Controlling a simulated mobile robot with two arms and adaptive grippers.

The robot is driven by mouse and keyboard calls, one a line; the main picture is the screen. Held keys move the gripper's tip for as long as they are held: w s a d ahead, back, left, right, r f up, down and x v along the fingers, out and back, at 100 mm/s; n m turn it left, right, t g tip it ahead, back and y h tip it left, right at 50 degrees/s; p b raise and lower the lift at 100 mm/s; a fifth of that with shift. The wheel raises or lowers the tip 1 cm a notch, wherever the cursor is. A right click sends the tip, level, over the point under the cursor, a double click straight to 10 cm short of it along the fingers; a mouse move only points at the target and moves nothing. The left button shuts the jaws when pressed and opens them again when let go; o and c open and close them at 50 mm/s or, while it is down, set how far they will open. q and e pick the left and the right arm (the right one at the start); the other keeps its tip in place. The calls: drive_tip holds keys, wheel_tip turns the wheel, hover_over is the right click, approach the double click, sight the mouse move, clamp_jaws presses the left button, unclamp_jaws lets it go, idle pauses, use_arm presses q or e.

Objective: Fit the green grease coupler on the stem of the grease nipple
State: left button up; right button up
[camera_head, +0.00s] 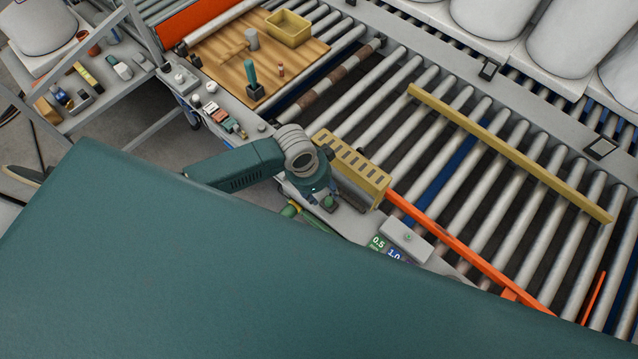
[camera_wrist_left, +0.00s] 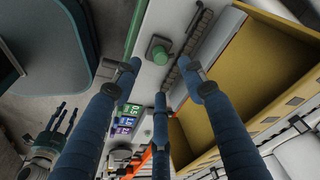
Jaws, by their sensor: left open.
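My left gripper (camera_head: 320,192) points down over the grey ledge beside the conveyor. In the left wrist view its blue fingers (camera_wrist_left: 160,78) are spread, with nothing between them. A green knob-like part, apparently the green grease coupler (camera_wrist_left: 160,52), sits on a small grey base just beyond the fingertips; it also shows under the gripper in the head view (camera_head: 330,204). A grey block with a small green fitting (camera_head: 408,237) stands further along the ledge; whether that fitting is the grease nipple I cannot tell. What looks like my right gripper (camera_wrist_left: 58,122) is small at lower left in the wrist view.
A yellow slotted box (camera_head: 350,166) stands close beside the left gripper. Coloured number labels (camera_head: 379,243) and an orange rail (camera_head: 450,240) lie near the grey block. A wooden board (camera_head: 225,70) with a yellow bin (camera_head: 288,28) is further back. My teal body hides the foreground.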

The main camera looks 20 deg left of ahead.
use_arm(q)
drive_tip(key=v, duration=0.5)
idle(0.8)
